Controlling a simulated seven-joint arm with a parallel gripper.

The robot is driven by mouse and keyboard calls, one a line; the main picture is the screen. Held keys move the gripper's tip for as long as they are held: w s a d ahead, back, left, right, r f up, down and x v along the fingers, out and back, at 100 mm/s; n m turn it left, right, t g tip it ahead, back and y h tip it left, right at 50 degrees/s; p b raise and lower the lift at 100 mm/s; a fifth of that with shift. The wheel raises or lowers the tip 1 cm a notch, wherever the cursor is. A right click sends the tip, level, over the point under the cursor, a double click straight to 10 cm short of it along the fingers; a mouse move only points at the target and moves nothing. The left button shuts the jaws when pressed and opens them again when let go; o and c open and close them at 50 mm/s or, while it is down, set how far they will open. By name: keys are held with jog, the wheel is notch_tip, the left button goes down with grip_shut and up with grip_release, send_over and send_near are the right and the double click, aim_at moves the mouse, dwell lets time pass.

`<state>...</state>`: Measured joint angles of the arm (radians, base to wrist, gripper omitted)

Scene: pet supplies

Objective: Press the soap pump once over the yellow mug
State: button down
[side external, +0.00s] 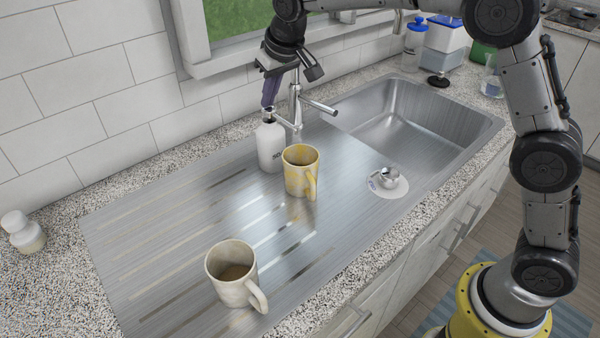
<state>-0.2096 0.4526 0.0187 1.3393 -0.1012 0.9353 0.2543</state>
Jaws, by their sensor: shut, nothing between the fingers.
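Whether the nozzle is over the mug's opening is hard to tell.
A cream mug (230,277) stands at the front left of the drainboard (170,250). A faucet (294,104) rises behind the yellow mug. A white disc with a metal piece (388,185) lies at right. The sink basin (420,130) looks empty. A small white bottle (22,232) stands far left.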

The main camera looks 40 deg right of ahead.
jog(key=shift+f, duration=0.2)
jog(key=shift+r, duration=1.4)
notch_tip(320, 180, up, 6)
dwell(0.4)
